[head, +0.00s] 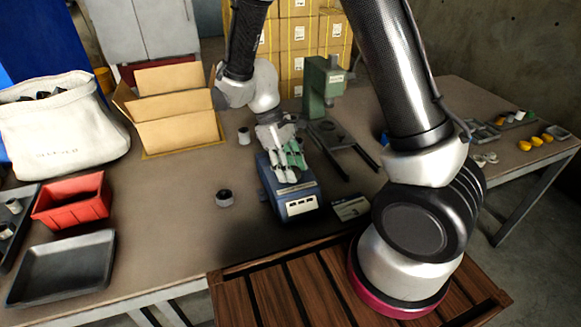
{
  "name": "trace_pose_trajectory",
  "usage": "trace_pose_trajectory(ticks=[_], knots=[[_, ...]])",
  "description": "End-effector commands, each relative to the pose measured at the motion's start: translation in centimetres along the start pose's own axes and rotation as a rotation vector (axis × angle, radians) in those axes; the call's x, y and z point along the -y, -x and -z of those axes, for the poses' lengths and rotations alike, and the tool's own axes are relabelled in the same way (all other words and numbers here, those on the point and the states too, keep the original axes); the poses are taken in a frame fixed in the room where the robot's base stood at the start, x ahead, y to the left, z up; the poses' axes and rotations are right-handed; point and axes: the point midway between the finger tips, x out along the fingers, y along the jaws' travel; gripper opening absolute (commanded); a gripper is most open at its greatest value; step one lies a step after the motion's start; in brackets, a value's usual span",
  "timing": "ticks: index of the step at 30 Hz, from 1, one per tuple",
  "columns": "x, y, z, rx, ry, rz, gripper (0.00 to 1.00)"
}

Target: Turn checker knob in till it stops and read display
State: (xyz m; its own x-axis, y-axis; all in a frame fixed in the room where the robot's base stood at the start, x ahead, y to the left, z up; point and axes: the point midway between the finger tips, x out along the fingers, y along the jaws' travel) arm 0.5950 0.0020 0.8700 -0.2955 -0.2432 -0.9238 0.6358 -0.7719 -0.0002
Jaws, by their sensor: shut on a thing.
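The checker (295,203) is a blue box with a pale display strip (301,205) on its front, standing on the table in the middle of the head view. The display's reading is too small to make out. My gripper (290,165) reaches down over the top of the checker, with green and pale parts at its end. It is shut on the checker knob, which is mostly hidden by the fingers.
A dark can-like part (224,198) and a smaller one (244,136) stand left of the checker. A green press (323,82) stands behind it. A small dark plate (351,208) lies to its right. An open carton (178,118) and red bin (72,202) are on the left.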

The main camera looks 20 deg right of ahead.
Motion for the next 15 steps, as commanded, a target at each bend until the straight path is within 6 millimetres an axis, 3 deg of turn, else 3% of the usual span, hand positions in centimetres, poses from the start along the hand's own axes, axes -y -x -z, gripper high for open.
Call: trace_pose_trajectory(ticks=[15], knots=[[-0.32, 0.01, -0.04, 0.000, -0.416, 0.173, 0.16]])
